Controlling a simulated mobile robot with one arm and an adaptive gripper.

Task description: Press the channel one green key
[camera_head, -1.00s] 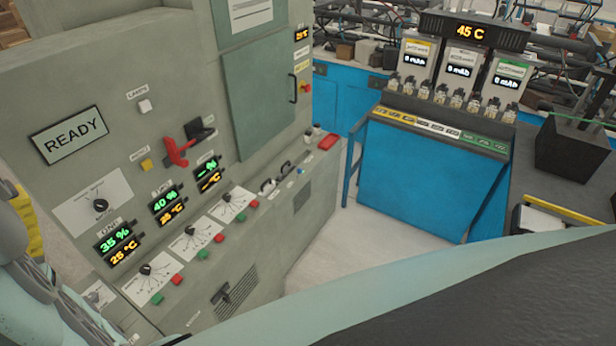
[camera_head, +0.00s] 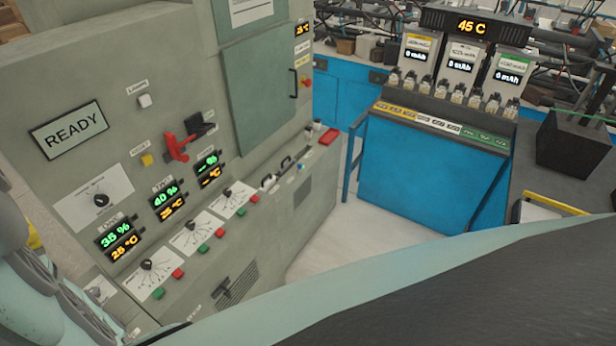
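The grey control cabinet (camera_head: 62,185) fills the left. A display (camera_head: 119,239) beneath a small label that seems to read ONE shows 35 % and 25 °C. Below it, on the sloping ledge, is the nearest dial (camera_head: 147,264), with a green key (camera_head: 158,293) and a red key (camera_head: 178,273) beside it. I take this green key as channel one's; it is unobstructed. Two more dials farther along have their own green keys (camera_head: 203,248) (camera_head: 241,212). My gripper is not in view; only grey and teal parts of my arm show at lower left.
A READY screen (camera_head: 70,134), red lever (camera_head: 180,148) and yellow button (camera_head: 146,160) sit on the cabinet face. A blue bench (camera_head: 430,185) with several battery modules stands right. White floor (camera_head: 335,235) lies between. My own body covers the lower right.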

